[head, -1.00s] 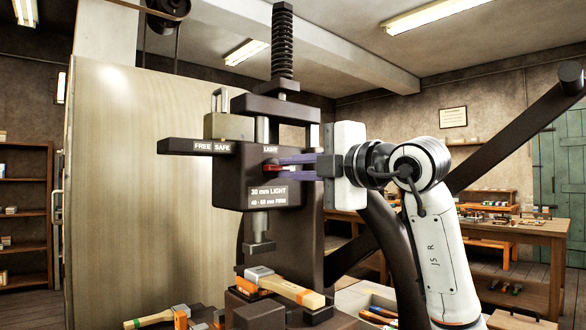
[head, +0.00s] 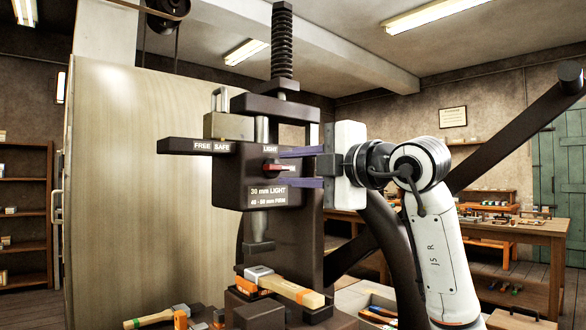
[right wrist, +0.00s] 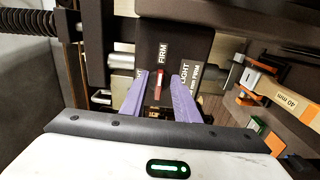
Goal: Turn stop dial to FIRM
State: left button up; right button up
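The stop dial (head: 272,167) is a small red-handled knob on the press's dark front block (head: 230,180). It lies about level in the head view. In the right wrist view the dial (right wrist: 158,88) lies lengthwise toward the FIRM label (right wrist: 163,53). A LIGHT label (head: 270,149) sits above the dial in the head view. My right gripper (head: 286,168) is open, its purple fingers above and below the dial's right side, with gaps visible in the wrist view. My left gripper is out of view.
A plate (head: 268,196) reading 30 mm LIGHT and 40 - 50 mm FIRM is below the dial. A FREE/SAFE bar (head: 185,146) and a padlock (head: 220,100) are to the left. The ram (head: 258,230) hangs above a wooden-handled tool (head: 295,290).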

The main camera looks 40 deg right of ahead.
pick_arm(q)
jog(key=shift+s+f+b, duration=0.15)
jog(key=shift+b, duration=0.2)
pick_arm(e)
jog(key=s, duration=1)
jog(key=shift+d, duration=0.4)
jog(key=shift+s, duration=0.1)
